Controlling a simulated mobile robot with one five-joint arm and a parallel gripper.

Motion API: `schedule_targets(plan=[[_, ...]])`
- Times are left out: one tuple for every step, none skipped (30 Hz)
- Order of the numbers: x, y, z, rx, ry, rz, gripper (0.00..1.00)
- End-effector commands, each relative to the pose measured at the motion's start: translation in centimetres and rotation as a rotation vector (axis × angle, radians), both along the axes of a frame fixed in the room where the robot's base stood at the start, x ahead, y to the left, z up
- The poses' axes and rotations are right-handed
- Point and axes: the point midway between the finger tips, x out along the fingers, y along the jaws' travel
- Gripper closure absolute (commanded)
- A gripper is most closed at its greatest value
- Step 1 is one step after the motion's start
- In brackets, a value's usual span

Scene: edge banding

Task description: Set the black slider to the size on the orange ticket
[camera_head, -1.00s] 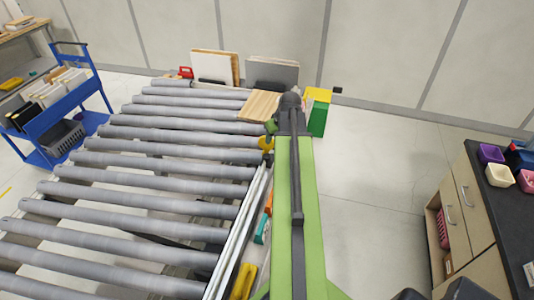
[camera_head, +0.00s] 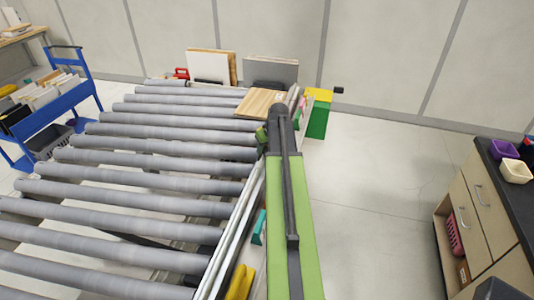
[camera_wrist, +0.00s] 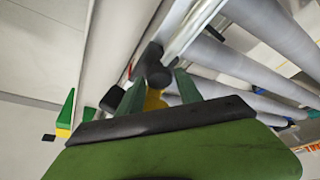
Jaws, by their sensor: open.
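My gripper (camera_wrist: 160,88) is open, its two green fingers spread in the wrist view. Dark round knob-like parts (camera_wrist: 158,73) show just beyond and between the fingers, with a yellow piece (camera_wrist: 153,99) partly hidden behind them. I cannot tell whether any dark part is the black slider, or whether the fingers touch it. In the head view my arm covers most of the gripper; a green part shows beside the rail (camera_head: 236,235). I cannot make out the orange ticket or read a size.
A roller conveyor (camera_head: 150,170) fills the left. A wooden panel (camera_head: 262,102) lies at its far end, near upright boards (camera_head: 270,72) and a green and yellow box (camera_head: 317,120). A blue cart (camera_head: 55,115) stands far left, drawers (camera_head: 478,205) right. Floor right of my arm is clear.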

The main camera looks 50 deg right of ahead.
Motion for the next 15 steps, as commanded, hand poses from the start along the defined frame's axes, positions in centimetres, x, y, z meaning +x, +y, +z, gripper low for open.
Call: schedule_targets(plan=[[0.00, 0.00, 0.11, 0.000, 0.000, 0.000, 0.58], [-0.02, 0.00, 0.14, 0.000, 0.000, 0.000, 0.58], [-0.02, 0.00, 0.15, 0.000, 0.000, 0.000, 0.58], [-0.04, -0.01, 0.16, 0.000, 0.000, 0.000, 0.58], [-0.04, -0.01, 0.16, 0.000, 0.000, 0.000, 0.61], [-0.05, -0.02, 0.16, 0.000, 0.000, 0.000, 0.66], [-0.05, -0.01, 0.16, 0.000, 0.000, 0.000, 0.70], [-0.05, -0.01, 0.16, 0.000, 0.000, 0.000, 0.74], [-0.05, -0.03, 0.16, 0.000, 0.000, 0.000, 0.79], [-0.05, -0.03, 0.16, 0.000, 0.000, -0.001, 0.83], [-0.05, -0.03, 0.16, 0.000, 0.000, -0.001, 0.87], [-0.05, -0.03, 0.16, 0.000, 0.000, -0.001, 0.92], [-0.06, -0.02, 0.15, 0.000, 0.000, -0.001, 0.96], [-0.06, -0.02, 0.15, 0.000, 0.000, -0.001, 1.00], [-0.06, -0.02, 0.15, 0.000, 0.000, -0.001, 1.00]])
